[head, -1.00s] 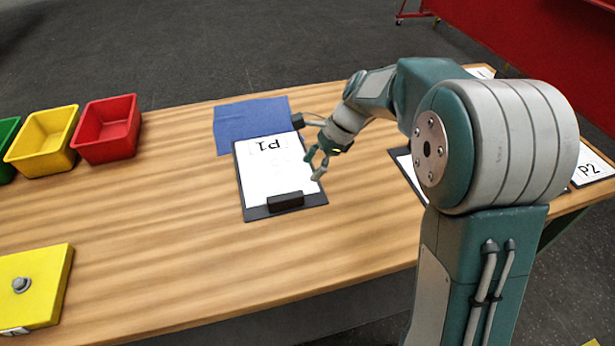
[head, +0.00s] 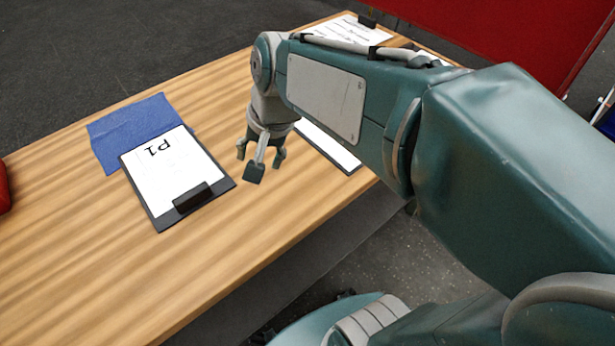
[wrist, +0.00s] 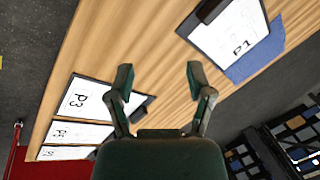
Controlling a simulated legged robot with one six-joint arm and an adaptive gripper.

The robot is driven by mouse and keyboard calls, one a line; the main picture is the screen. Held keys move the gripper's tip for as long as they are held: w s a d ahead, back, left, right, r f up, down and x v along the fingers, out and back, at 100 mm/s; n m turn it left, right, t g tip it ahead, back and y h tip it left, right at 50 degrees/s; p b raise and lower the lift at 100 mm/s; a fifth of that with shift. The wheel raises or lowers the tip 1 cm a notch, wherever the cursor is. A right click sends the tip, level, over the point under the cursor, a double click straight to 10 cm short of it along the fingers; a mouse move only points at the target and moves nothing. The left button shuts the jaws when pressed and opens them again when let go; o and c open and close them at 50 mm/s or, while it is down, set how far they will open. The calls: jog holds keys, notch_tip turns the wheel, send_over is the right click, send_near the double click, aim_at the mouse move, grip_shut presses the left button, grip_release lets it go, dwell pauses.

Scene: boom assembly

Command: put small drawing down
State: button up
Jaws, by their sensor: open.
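A clipboard with a white sheet marked P1 (head: 180,170) lies flat on the wooden table, partly over a blue cloth (head: 112,130). Its dark clip is at the near end. In the wrist view the P1 clipboard (wrist: 232,35) is at upper right. My gripper (head: 261,155) is open and empty above the table, just right of the P1 clipboard and apart from it. In the wrist view the two fingers of my gripper (wrist: 159,78) are spread over bare wood. I cannot tell which sheet is the small drawing.
Another clipboard (head: 345,35) lies at the table's far end. The wooden table (head: 75,240) is clear at near left.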

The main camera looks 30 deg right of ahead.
jog(key=s+d+n+t+h, duration=0.2)
jog(key=s+n, duration=0.4)
jog(key=s, duration=0.3)
jog(key=d+t, duration=0.1)
jog(key=d, duration=0.1)
jog(key=shift+s+d+r, duration=0.15)
jog(key=shift+s+d, duration=0.15)
jog(key=shift+d, duration=0.1)
